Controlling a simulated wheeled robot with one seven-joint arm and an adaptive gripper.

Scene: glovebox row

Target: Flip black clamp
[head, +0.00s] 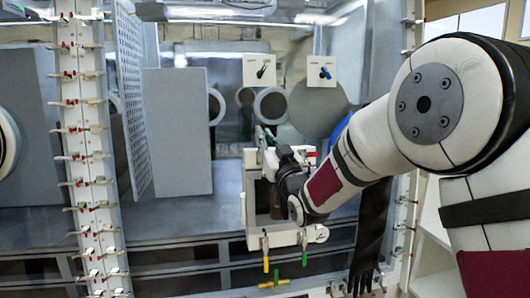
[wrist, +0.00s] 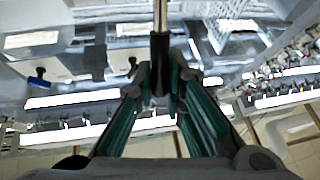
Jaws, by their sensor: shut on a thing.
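My gripper (head: 266,138) is in front of the small pale frame on the glovebox front, with its greenish fingers pointing up and away. In the wrist view, its fingertips (wrist: 160,80) close from both sides on a dark upright handle with a pale shaft above. This handle looks like the black clamp (wrist: 159,58). In the head view, my gripper and wrist cover the spot, so the clamp's base cannot be made out.
A pale frame (head: 251,208) surrounds the arm's end. Yellow (head: 265,262) and green (head: 304,257) handles hang below it. White plates with a black lever (head: 262,70) and a blue lever (head: 325,72) are above. A black glove (head: 368,240) hangs right. A clamp-lined post (head: 84,130) stands left.

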